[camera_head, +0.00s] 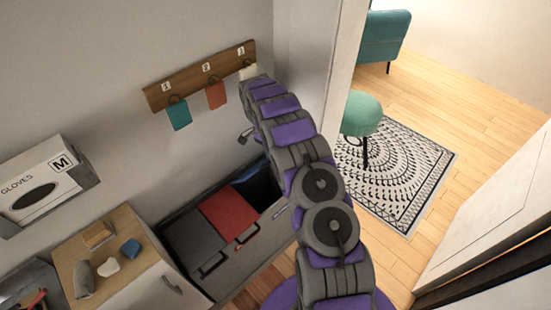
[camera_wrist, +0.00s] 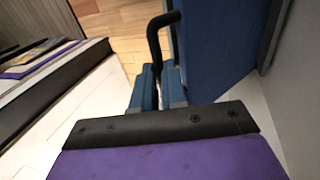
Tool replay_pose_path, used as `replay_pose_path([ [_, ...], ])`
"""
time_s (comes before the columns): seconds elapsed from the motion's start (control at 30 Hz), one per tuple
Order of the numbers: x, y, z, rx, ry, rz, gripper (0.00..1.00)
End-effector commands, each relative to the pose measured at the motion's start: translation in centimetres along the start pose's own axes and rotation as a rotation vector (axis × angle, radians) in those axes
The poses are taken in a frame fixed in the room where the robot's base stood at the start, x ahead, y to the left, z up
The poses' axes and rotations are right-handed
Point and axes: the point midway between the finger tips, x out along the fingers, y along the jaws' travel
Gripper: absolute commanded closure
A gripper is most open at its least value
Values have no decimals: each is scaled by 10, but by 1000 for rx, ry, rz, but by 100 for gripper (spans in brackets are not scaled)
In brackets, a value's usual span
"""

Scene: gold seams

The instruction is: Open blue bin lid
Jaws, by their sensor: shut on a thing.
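The blue bin lid (camera_wrist: 215,45) shows in the wrist view as a blue panel standing steeply beside a pale wall. Its black bent handle (camera_wrist: 157,42) runs down between the fingers of my gripper (camera_wrist: 159,88), which is shut on it. In the head view my arm crosses in front of the blue bin at the right end of the bin unit (camera_head: 225,273). A dark blue opening (camera_head: 262,188) shows there beside the red lid (camera_head: 229,213). My fingers and the handle are not clear in the head view.
The red lid and a dark grey lid (camera_head: 190,243) lie flat. A wooden rack (camera_head: 190,77) with coloured tags hangs on the wall above. A cabinet (camera_head: 125,275) with small items and a glove box (camera_head: 40,185) stand left. Open floor and a patterned rug (camera_head: 400,175) lie right.

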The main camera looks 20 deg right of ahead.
Motion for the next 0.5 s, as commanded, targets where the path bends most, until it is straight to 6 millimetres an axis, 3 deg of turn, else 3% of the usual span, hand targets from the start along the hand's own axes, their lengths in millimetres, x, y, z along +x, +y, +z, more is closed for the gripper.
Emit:
replay_pose_path([
  [0.03,3,-9,5,-8,-1,-16,100],
  [0.43,3,-9,6,-9,-1,-12,100],
  [0.47,4,-9,6,-9,-2,-11,85],
  [0.5,3,-9,6,-9,-2,-10,81],
])
